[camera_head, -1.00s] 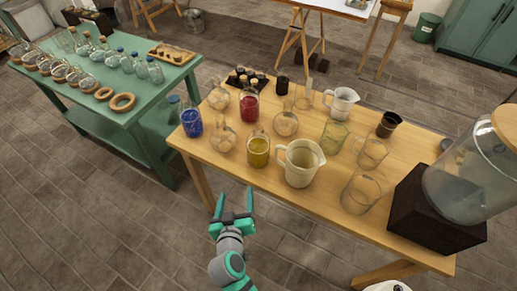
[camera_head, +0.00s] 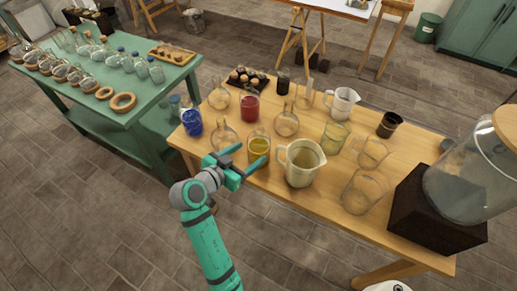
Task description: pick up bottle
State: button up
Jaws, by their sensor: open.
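Several bottles stand on the wooden table (camera_head: 330,205); which one the task means cannot be told. There is a blue-filled bottle (camera_head: 192,121), a red-filled bottle (camera_head: 249,107) and a yellow-filled bottle (camera_head: 259,144). Round clear flasks include one at the front (camera_head: 224,135), one at the back left (camera_head: 219,98) and one in the middle (camera_head: 286,123). My gripper (camera_head: 246,156) is open and empty at the table's front edge, close to the yellow bottle and the front flask. It hides part of both; contact cannot be told.
A cream jug (camera_head: 301,165) stands just right of the yellow bottle. Glass beakers (camera_head: 362,192), a white jug (camera_head: 343,101) and a large dispenser on a dark block (camera_head: 437,215) stand farther right. A green table (camera_head: 150,105) with flasks is at left.

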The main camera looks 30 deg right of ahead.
aim_at(262, 126)
jog(key=shift+x, duration=3.5)
jog(key=shift+r, duration=0.1)
jog(key=shift+r, duration=0.1)
jog(key=c, duration=1.3)
jog(key=shift+c, duration=0.2)
jog(key=shift+r, duration=0.15)
jog(key=shift+r, duration=4.75)
